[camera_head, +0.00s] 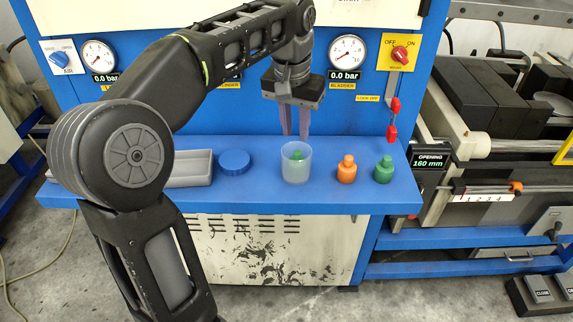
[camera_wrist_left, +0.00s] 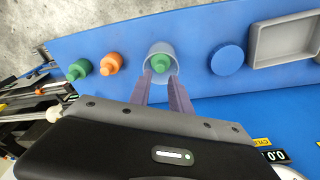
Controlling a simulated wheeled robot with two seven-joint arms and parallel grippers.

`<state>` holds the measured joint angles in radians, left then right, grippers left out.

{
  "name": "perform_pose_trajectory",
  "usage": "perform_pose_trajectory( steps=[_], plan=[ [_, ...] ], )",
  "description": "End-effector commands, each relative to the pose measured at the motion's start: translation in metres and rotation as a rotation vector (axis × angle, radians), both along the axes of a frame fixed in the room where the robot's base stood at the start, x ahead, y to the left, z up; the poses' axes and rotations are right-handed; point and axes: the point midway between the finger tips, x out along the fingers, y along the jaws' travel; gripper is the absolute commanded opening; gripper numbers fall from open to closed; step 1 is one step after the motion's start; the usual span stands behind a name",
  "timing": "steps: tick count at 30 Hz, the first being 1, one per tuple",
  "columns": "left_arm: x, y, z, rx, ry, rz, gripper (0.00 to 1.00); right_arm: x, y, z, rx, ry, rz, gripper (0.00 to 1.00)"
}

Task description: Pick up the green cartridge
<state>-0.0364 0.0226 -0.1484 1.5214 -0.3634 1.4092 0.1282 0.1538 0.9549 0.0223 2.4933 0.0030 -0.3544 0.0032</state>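A green cartridge (camera_head: 383,170) stands upright at the right of the blue shelf; it also shows in the left wrist view (camera_wrist_left: 78,69). A second green piece (camera_wrist_left: 162,63) sits inside a translucent cup (camera_head: 296,166), seen dimly through its wall. An orange cartridge (camera_head: 346,170) stands between the cup and the outer green one. My left gripper (camera_head: 295,136) points down with its fingers apart and nothing between them. Its fingertips are at the cup's rim, and I cannot tell whether they are inside. My right gripper is out of view.
A round blue lid (camera_head: 234,162) and a grey tray (camera_head: 190,168) are on the shelf (camera_head: 270,200) left of the cup. The panel behind carries gauges and a red switch (camera_head: 400,54). Red tags (camera_head: 392,120) hang behind the outer green cartridge.

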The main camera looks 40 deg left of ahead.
Motion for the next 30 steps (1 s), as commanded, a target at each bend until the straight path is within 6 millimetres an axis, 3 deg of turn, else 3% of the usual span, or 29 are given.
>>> perform_pose_trajectory(
  steps=[5,13,23,30],
  plan=[
    [0.000,0.000,-0.002,0.000,0.001,0.000,0.24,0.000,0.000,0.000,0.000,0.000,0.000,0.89],
    [0.004,0.001,-0.025,-0.001,0.002,0.001,0.24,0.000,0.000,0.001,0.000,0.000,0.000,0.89],
    [0.004,0.002,-0.028,0.000,0.001,0.001,0.24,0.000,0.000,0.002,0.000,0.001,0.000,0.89],
    [0.011,0.003,-0.055,0.000,0.004,0.000,0.24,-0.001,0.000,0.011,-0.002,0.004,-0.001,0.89]
  ],
)
